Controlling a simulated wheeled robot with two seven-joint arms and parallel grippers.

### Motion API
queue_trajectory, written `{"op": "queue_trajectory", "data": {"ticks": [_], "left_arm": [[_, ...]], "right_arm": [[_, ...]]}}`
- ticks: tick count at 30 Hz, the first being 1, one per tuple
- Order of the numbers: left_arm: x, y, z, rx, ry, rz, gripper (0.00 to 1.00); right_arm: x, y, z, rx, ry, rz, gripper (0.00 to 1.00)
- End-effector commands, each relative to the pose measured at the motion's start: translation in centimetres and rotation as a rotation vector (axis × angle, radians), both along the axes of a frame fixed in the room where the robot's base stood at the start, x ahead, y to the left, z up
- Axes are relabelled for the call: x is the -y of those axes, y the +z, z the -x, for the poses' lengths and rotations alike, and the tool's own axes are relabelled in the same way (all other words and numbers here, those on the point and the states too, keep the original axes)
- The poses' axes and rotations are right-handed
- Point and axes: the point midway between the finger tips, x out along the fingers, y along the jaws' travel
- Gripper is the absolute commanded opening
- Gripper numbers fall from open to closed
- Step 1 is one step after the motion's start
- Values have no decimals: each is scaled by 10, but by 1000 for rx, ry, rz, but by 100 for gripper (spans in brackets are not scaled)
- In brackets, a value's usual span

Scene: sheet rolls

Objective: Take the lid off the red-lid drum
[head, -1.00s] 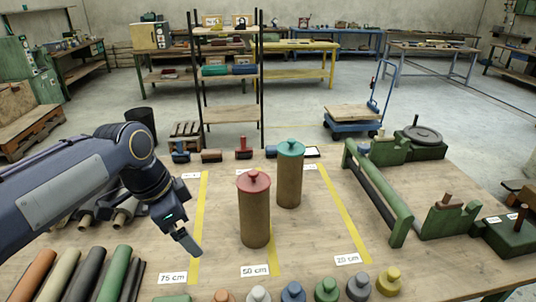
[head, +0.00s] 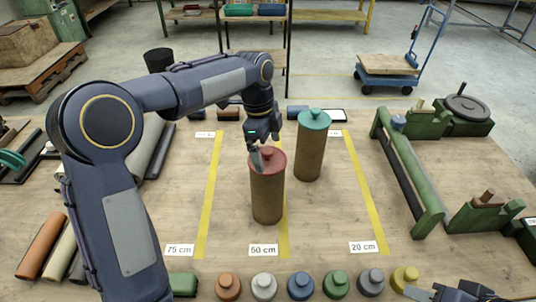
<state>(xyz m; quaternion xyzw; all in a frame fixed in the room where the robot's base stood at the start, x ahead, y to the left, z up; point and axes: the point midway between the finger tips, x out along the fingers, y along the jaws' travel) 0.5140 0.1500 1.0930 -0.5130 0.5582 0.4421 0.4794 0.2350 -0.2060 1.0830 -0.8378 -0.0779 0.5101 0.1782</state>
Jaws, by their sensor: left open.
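The red-lid drum (head: 267,203) stands upright on the table, a brown cylinder with its red lid (head: 277,164) on top. The lid has a small round knob (head: 268,153) in its middle. My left gripper (head: 256,158) is open and points down at the left part of the lid, close beside the knob. One finger shows clearly; the other is hard to make out, and I cannot tell whether the gripper touches the lid. My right gripper (head: 462,293) is partly in view at the bottom right corner, away from the drum, and its jaws are unclear.
A teal-lid drum (head: 311,150) stands just behind and right of the red-lid one. Several coloured knobbed pieces line the front edge, such as a grey one (head: 264,287). A green roller frame (head: 412,180) stands at right. Yellow strips with length labels cross the table.

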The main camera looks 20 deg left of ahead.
Motion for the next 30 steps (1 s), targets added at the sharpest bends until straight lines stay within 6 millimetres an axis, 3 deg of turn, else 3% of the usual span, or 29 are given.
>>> {"op": "queue_trajectory", "data": {"ticks": [4, 11, 18, 30], "left_arm": [[1, -15, 0, -2, 2, -1, 100], [2, -17, 0, 1, 3, 0, 100], [2, -16, 0, 2, 2, 0, 74], [2, -4, 0, 2, 2, 0, 74]], "right_arm": [[0, 2, 0, 0, 0, 0, 36], [0, 2, 0, 0, 0, 0, 36], [0, 2, 0, 0, 0, 0, 36], [0, 13, 0, 0, 0, 0, 36]]}}
